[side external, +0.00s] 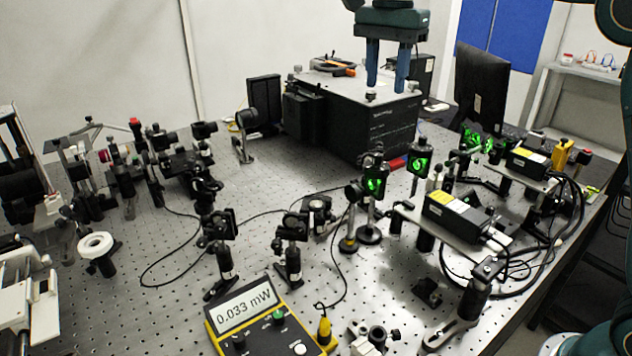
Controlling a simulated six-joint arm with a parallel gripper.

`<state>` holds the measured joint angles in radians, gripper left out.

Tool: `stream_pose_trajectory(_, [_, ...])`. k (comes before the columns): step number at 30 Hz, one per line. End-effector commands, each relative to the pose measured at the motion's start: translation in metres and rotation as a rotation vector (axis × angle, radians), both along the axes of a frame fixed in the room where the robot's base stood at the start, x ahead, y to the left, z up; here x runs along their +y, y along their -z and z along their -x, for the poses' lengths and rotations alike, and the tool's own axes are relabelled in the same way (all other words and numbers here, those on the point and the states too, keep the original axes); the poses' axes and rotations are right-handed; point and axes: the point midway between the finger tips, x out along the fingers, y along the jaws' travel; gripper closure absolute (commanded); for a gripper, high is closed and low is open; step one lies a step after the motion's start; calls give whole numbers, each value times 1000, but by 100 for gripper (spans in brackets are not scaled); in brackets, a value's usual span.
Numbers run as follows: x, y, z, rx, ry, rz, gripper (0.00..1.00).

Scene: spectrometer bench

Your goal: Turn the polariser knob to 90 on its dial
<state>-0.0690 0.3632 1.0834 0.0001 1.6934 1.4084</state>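My gripper (387,84) is at the top of the side external view, pointing down, with two blue fingers apart and nothing visible between them. Its fingertips appear over the top of a large black box (362,128); whether they touch it I cannot tell. No knob with a readable dial or 90 mark can be made out, so I cannot tell which part is the polariser. A white ring-shaped piece (95,243) on a black post stands at the left. A yellow power meter (268,318) at the front reads 0.033 mW.
Several black optic mounts on posts crowd the perforated bench (120,310). Green light shows on round optics (375,185) right of centre. Black laser modules (458,215) and loose cables lie at the right. An orange-handled tool (333,66) lies on the black box.

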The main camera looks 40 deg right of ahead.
Motion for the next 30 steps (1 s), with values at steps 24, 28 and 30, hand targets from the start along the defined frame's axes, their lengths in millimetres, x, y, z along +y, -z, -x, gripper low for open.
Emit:
stream_pose_trajectory(24, [0,1,-1,1,-1179,1,61])
stream_pose_trajectory(28, [0,1,-1,1,-1366,2,61])
stream_pose_trajectory(30, [0,1,-1,1,-1466,2,61])
